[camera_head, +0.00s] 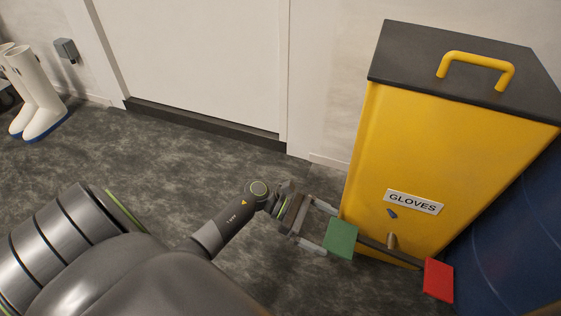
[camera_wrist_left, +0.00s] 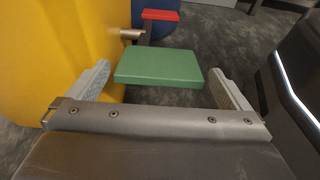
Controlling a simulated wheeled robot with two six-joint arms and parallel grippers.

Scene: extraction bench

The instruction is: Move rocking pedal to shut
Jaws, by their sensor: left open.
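The rocking pedal is a dark bar (camera_head: 388,250) on a pivot stub (camera_head: 392,241) low on the front of a yellow bin (camera_head: 400,140) labelled GLOVES. A green plate (camera_head: 341,239) is on its left end and a red plate (camera_head: 438,280) on its right end. The bar slopes more steeply than the label, with the green end looking higher. My left gripper (camera_head: 321,229) is open at the green plate. In the left wrist view, the green plate (camera_wrist_left: 158,67) lies between and slightly beyond the fingertips, apparently ungripped; contact is unclear. The red plate (camera_wrist_left: 160,15) shows behind. My right gripper is out of view.
The bin has a dark lid (camera_head: 440,45) with a yellow handle (camera_head: 478,62), and a small blue-grey pointer (camera_head: 392,213) under the label. A blue drum (camera_head: 515,240) stands close on the right. White boots (camera_head: 35,95) stand far left. The floor (camera_head: 200,160) left of the bin is clear.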

